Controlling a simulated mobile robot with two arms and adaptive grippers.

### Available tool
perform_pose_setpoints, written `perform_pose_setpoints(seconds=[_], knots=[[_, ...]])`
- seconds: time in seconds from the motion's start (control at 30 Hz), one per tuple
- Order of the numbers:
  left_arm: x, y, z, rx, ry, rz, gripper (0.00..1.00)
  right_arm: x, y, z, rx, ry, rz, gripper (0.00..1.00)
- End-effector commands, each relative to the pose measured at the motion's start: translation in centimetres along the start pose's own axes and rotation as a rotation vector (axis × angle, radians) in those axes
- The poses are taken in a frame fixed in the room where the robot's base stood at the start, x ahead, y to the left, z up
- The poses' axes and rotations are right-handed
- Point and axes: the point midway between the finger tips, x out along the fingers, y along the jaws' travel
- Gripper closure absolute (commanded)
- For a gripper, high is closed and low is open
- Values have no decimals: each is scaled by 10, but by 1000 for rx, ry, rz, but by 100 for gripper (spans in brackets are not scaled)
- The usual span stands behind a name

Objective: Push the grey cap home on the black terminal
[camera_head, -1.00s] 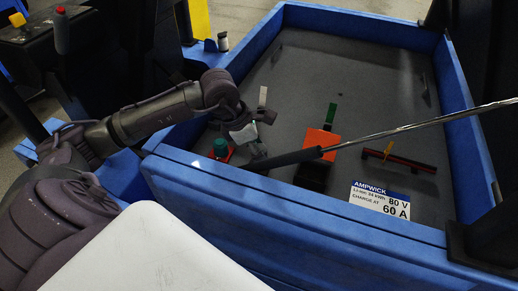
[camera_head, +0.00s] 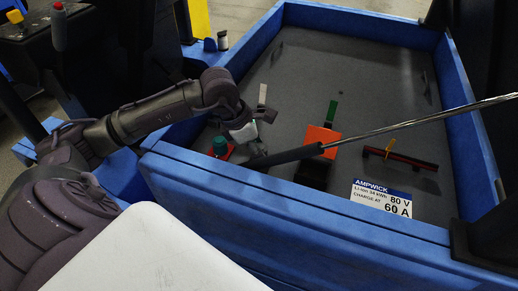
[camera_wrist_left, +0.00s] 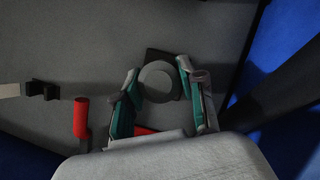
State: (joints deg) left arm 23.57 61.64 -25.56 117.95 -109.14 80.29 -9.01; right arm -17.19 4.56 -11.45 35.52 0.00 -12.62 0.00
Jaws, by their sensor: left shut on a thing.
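The grey cap (camera_wrist_left: 158,82) shows from above as a round disc in the left wrist view. My left gripper (camera_wrist_left: 160,72) is shut on it, one teal-padded finger on each side. A dark square piece (camera_wrist_left: 158,55), apparently the black terminal, shows directly behind the cap; I cannot tell how far the cap sits on it. In the head view my left gripper (camera_head: 255,148) points down inside the blue-walled tray, near its front left corner. The cap and terminal are mostly hidden there by the fingers and a black-ended rod. My right gripper is not in view.
A metal rod with a black end (camera_head: 290,155) crosses low beside my gripper. An orange block (camera_head: 318,138) and a red-black bar (camera_head: 400,158) lie to the right. The tray's blue front wall (camera_head: 290,205) is close.

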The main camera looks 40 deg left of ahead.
Motion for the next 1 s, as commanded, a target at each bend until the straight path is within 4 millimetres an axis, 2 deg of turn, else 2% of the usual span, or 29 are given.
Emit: perform_pose_setpoints(seconds=[1.0], knots=[[15,0,-6,0,0,0,74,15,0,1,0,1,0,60]])
